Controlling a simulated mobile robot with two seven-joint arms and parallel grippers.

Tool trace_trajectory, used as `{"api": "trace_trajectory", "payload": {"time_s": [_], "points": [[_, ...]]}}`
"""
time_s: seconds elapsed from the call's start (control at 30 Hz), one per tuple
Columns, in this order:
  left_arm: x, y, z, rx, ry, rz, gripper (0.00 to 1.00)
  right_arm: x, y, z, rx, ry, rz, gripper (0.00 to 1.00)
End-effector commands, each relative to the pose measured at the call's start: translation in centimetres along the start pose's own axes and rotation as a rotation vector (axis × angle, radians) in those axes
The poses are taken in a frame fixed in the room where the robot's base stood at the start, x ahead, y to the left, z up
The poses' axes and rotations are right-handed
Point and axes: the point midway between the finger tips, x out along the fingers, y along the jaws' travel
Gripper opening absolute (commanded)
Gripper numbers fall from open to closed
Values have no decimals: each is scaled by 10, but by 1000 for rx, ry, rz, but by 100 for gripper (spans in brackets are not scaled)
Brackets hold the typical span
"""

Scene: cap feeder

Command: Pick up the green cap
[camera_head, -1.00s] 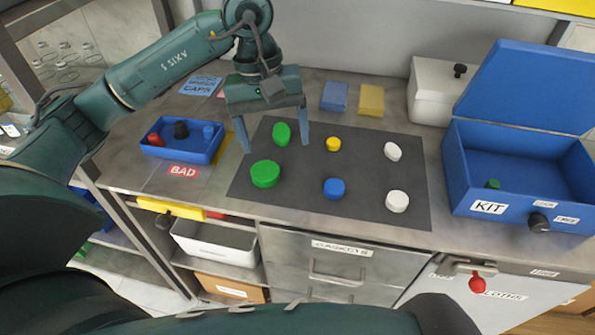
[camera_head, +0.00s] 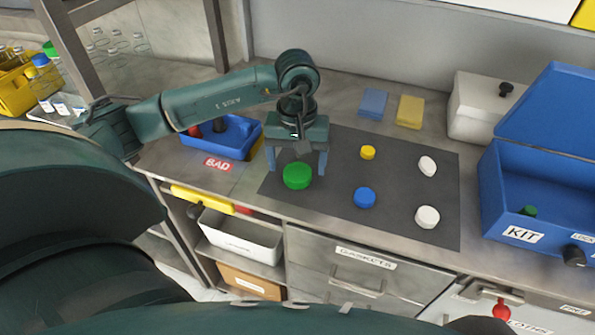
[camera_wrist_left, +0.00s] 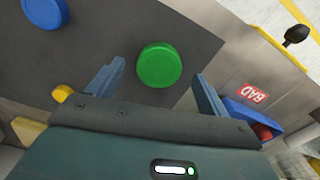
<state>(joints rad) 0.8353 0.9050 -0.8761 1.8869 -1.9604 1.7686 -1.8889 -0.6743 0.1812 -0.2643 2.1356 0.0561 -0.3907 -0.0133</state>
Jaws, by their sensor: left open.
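A round green cap (camera_head: 297,177) lies near the left edge of the dark mat (camera_head: 393,180). My left gripper (camera_head: 297,166) is open and empty, low over the mat, with its fingers just behind the cap in the head view. In the left wrist view the green cap (camera_wrist_left: 159,65) shows between the two finger lines of the open left gripper (camera_wrist_left: 159,74), a little beyond the tips. I cannot tell whether the fingers touch it. A second green cap, seen earlier farther back, is hidden behind the gripper. My right gripper is not in view.
A yellow cap (camera_head: 368,152), a blue cap (camera_head: 365,197) and two white caps (camera_head: 427,216) lie right on the mat. A blue tray (camera_head: 238,150) by the BAD label stands left. An open blue KIT box (camera_head: 521,235) stands right, a small green piece inside.

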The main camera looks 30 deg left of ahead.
Motion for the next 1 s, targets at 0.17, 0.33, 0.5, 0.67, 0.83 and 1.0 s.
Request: {"api": "trace_trajectory", "payload": {"time_s": [0.17, 0.33, 0.5, 0.67, 0.83, 1.0], "points": [[18, 1, 0, 0, -1, 1, 79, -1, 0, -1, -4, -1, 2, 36], [19, 1, 0, 1, 1, 2, 79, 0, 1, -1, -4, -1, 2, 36], [19, 1, 0, 1, 1, 2, 71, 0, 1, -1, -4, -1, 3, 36], [19, 1, 0, 1, 1, 2, 58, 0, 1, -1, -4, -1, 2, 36], [19, 1, 0, 1, 1, 2, 44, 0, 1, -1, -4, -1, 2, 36], [19, 1, 0, 1, 1, 2, 31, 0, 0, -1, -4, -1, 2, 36]]}}
